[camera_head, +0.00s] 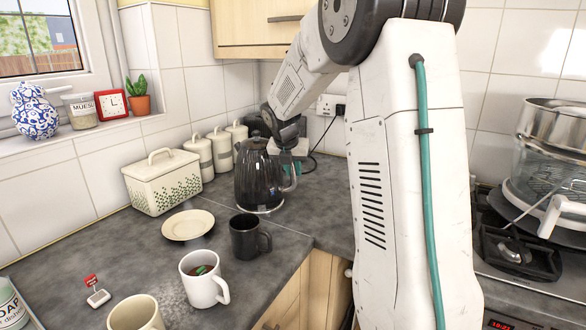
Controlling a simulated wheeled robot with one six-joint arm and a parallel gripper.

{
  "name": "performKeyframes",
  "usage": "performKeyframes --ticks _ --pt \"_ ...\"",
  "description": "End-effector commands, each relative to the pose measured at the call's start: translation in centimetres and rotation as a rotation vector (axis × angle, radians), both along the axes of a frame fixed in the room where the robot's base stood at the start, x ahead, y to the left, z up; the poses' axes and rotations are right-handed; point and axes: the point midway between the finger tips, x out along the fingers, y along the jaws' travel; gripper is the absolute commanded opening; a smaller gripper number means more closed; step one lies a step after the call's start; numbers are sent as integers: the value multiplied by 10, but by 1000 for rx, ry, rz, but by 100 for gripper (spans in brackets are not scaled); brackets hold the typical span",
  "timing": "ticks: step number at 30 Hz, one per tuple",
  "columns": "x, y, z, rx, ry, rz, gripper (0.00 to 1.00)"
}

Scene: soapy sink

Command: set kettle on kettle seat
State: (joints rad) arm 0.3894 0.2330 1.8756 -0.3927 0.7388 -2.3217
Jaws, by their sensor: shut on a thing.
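The black kettle (257,178) stands upright in the corner of the counter, with its grey handle on the right. My gripper (291,172) is at the handle side of the kettle and is shut on the kettle; the fingers are partly hidden behind the handle and my arm. A thin pale rim (262,210), which looks like the kettle seat, shows right under the kettle's bottom. I cannot tell whether the kettle rests fully on it or is slightly above it.
A black mug (246,238) and a cream plate (187,225) are close in front of the kettle. A bread bin (162,182) and white canisters (221,150) stand left and behind. A white mug (202,279) is nearer. The hob (515,250) is at right.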

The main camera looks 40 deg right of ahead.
Motion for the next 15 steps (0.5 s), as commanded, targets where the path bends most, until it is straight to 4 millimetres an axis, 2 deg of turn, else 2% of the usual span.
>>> performKeyframes --ticks 5,6,8,15 --pt "1 0 0 0 -2 0 0" --pt "1 0 0 0 -2 0 29" --pt "0 0 0 0 -2 0 46" --pt "-1 0 -3 2 6 1 46"
